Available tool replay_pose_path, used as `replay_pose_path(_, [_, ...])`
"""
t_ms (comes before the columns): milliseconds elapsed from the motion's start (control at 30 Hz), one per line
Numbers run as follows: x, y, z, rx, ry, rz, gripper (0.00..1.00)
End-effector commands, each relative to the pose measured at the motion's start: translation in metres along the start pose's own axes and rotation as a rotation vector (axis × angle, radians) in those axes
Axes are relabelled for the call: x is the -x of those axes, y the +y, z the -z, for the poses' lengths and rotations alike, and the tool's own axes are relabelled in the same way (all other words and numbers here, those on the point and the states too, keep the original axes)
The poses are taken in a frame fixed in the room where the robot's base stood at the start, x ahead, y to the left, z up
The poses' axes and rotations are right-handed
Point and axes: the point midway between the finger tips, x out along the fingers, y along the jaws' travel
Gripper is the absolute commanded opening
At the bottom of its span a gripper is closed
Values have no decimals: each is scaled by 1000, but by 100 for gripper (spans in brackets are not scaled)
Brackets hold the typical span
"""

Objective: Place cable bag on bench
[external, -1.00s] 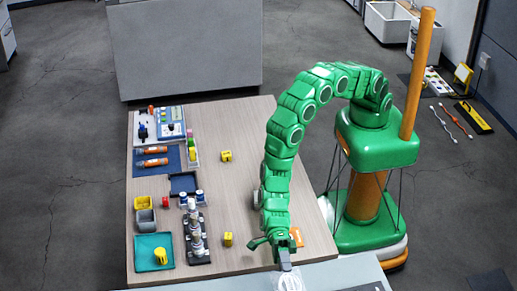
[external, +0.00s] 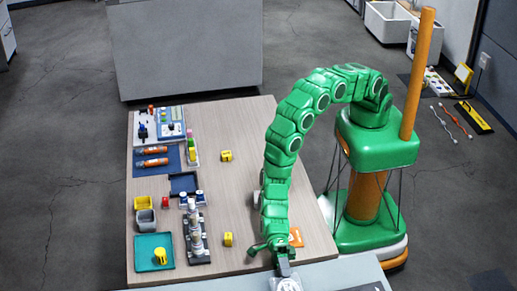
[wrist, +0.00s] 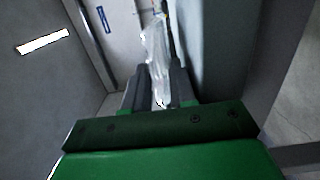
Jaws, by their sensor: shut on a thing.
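My gripper (external: 283,269) is at the near end of the wooden bench (external: 215,190), over the edge of a pale grey surface in front of it. In the wrist view my gripper (wrist: 158,90) is shut on a clear plastic bag, the cable bag (wrist: 155,50), which extends away between the two dark fingers. In the external view the bag (external: 290,285) shows only as a whitish patch below the fingers, cut off by the bottom edge. What is inside the bag is too blurred to tell.
The bench's left side holds a teal tray (external: 142,253), a yellow bin (external: 143,203), a grey bin (external: 145,220) and a row of fittings (external: 196,235). Two yellow blocks (external: 226,156) stand mid-bench. An orange card (external: 296,237) lies beside my arm. The bench's middle is mostly clear.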

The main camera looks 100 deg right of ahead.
Motion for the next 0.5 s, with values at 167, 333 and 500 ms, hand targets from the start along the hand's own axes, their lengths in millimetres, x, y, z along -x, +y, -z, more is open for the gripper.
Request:
replay_pose_path(167, [0, -1, 0, 0, 0, 0, 32])
replay_pose_path(333, [0, -2, 0, 0, 0, 1, 51])
replay_pose_path(500, [0, -3, 1, -1, 0, 3, 51])
